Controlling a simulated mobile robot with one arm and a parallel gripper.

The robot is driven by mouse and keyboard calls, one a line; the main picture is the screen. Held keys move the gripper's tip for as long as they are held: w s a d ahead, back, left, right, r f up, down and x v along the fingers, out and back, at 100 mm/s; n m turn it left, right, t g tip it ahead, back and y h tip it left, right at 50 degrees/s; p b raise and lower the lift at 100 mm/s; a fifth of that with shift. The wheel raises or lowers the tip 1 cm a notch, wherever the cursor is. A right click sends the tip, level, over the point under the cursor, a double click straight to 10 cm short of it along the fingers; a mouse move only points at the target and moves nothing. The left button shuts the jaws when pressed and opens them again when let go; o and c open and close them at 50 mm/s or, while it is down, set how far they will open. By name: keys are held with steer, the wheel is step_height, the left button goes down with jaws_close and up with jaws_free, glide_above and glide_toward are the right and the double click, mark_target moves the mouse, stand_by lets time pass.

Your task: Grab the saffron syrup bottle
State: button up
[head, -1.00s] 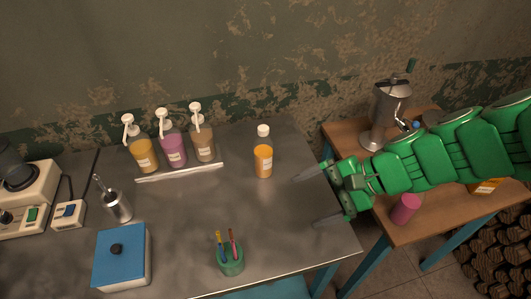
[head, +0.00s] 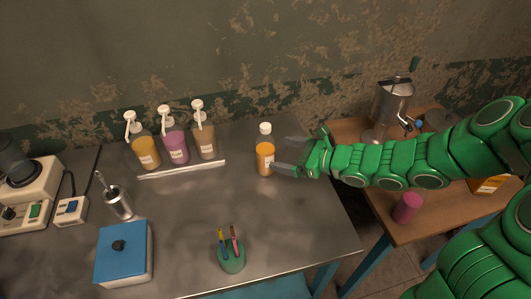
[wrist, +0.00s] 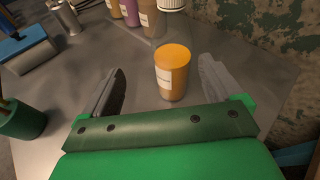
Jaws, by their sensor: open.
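The saffron syrup bottle (head: 265,155) stands upright on the metal table, with orange syrup, a pale label and a white cap. In the wrist view the bottle (wrist: 171,75) stands between and just ahead of the two finger tips, nearer the right finger. My gripper (head: 286,154) is open and empty, just right of the bottle in the head view, with its fingers pointing left. One finger tip overlaps the bottle's lower right edge in that view; I cannot tell whether they touch.
Several pump bottles, including a purple one (head: 176,148), stand behind a white strip (head: 182,170) left of the bottle. A green pen cup (head: 231,261) and blue-lidded box (head: 122,254) are in front. The wooden table (head: 400,228) at right holds a metal grinder (head: 391,105) and pink cup (head: 407,207).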

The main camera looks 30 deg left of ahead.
mark_target(266, 129)
steer(key=shift+w+a+f+m+t, duration=0.2)
steer(key=shift+w+f+m, duration=0.2)
steer(key=shift+f, duration=0.25)
steer(key=shift+w+a+f+m+t, duration=0.1)
steer(key=shift+w+f+m+t, duration=0.15)
steer(key=shift+f+m, duration=0.25)
steer(key=shift+f+x, duration=0.25)
steer(key=shift+x, duration=1.7)
steer(key=shift+f+x, duration=0.2)
steer(key=shift+x, duration=1.75)
steer(key=shift+d, duration=0.2)
steer(key=shift+c, duration=0.2)
steer(key=c, duration=1.3)
steer(key=shift+r, duration=0.1)
steer(key=shift+r, duration=4.95)
